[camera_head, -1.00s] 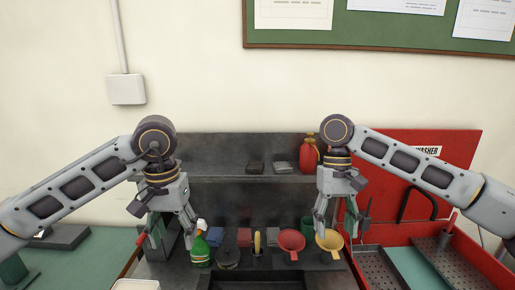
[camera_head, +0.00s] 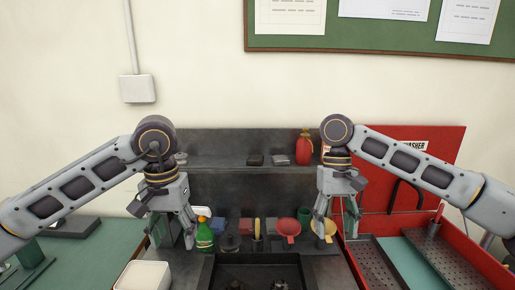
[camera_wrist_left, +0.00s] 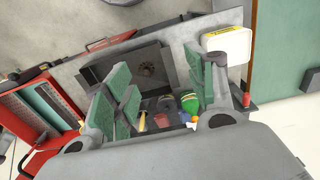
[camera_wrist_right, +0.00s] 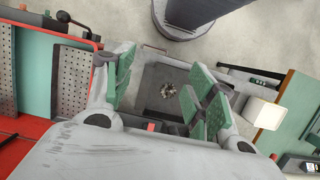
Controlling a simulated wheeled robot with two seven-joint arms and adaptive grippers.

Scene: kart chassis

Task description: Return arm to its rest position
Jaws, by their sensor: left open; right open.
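My left gripper (camera_head: 174,232) hangs pointing down at the left of the dark workbench, its arm bent at the elbow. Its green-padded fingers (camera_wrist_left: 160,100) are spread and empty in the left wrist view. My right gripper (camera_head: 334,222) hangs pointing down at the right of the bench, in front of the yellow funnel. Its green-padded fingers (camera_wrist_right: 165,95) are also spread with nothing between them. Both arms are held up above the bench in similar bent poses.
A sink (camera_head: 256,270) is in the middle front. A white container (camera_head: 143,275) is left, an open red parts washer (camera_head: 408,230) right. A red bottle (camera_head: 303,149) stands on the shelf.

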